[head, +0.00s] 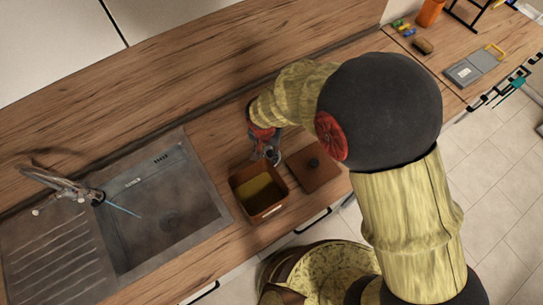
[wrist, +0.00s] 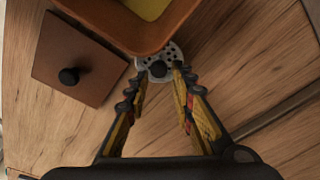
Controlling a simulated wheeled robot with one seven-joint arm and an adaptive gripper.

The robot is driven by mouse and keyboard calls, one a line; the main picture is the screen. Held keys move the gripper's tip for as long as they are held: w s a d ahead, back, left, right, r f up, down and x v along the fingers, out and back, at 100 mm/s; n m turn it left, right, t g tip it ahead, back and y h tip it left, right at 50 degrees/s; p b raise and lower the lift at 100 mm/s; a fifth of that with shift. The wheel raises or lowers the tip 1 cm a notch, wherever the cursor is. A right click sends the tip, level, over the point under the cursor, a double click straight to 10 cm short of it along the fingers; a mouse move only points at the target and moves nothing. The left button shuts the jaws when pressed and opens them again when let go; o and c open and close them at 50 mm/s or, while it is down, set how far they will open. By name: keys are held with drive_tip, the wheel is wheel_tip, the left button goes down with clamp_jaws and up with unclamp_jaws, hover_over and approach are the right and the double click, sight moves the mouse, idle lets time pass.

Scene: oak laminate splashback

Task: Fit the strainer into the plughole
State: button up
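The strainer (wrist: 172,53) is a pale metal disc with holes and a dark knob (wrist: 158,69), lying by the wall of the brown box in the wrist view. The box's rim hides part of it. My gripper (wrist: 159,70) is open, with its fingertips on either side of the knob and a gap visible to each. In the head view my gripper (head: 266,154) points down at the counter behind the box.
A tap (head: 62,186) reaches over the sink. A grey case (head: 474,70) and an orange container (head: 429,13) are far right.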

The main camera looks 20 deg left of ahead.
sight(270, 153)
drive_tip(key=shift+w+f, duration=0.2)
drive_tip(key=shift+f, duration=0.85)
drive_tip(key=shift+w+f, duration=0.15)
drive_tip(key=shift+f, duration=0.85)
drive_tip(key=shift+w+f, duration=0.2)
drive_tip(key=shift+f, duration=0.85)
drive_tip(key=shift+c, duration=1)
drive_tip(key=c, duration=0.4)
clamp_jaws()
